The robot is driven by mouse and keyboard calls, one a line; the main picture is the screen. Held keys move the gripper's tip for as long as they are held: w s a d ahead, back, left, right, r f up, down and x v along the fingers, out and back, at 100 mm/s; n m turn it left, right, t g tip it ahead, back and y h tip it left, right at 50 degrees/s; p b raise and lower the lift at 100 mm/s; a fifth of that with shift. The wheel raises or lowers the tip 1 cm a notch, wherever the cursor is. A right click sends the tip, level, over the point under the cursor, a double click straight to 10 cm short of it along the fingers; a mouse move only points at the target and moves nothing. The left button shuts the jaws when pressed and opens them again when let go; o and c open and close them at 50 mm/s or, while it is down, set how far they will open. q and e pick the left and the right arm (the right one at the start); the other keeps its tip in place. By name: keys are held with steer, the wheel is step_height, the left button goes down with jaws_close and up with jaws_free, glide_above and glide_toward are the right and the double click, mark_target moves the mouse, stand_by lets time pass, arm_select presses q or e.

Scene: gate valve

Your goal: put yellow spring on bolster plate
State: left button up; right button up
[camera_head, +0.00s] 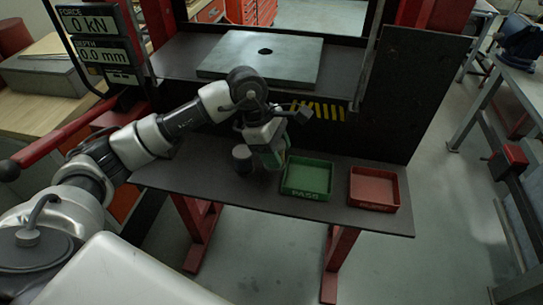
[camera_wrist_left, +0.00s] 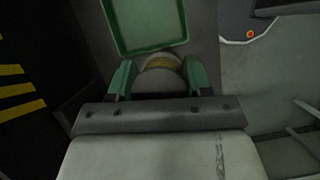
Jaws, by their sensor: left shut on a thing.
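The bolster plate (camera_head: 290,60) is a flat grey slab with a dark hole in its middle, on the press bed at the back. My left gripper (camera_head: 272,162) points down over the front shelf, just left of the green tray. In the left wrist view the green fingers of my left gripper (camera_wrist_left: 159,78) are shut on a round grey piece with a yellow band, which I take for the yellow spring (camera_wrist_left: 160,62). The fingers and arm hide the spring in the head view. My right gripper is not in view.
A green tray (camera_head: 307,193) and a red tray (camera_head: 374,205) stand on the dark front shelf (camera_head: 190,185). A dark round object (camera_head: 242,154) shows beside my left gripper. A dark upright panel (camera_head: 405,90) stands right of the plate, and a force and depth display (camera_head: 98,40) left of it.

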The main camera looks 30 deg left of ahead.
arm_select(q)
steer(key=shift+w+a+f, duration=0.25)
steer(key=shift+a+f, duration=0.2)
steer(key=shift+a, duration=0.35)
steer(key=shift+f, duration=0.2)
step_height(320, 180, down, 3)
steer(key=shift+f+p, duration=0.1)
steer(key=shift+p, duration=0.9)
steer(key=shift+f, duration=0.3)
steer(key=shift+f, duration=0.1)
steer(key=shift+f+b, duration=0.1)
steer(key=shift+b, duration=0.2)
steer(key=o, duration=1.3)
steer(key=shift+s, duration=0.1)
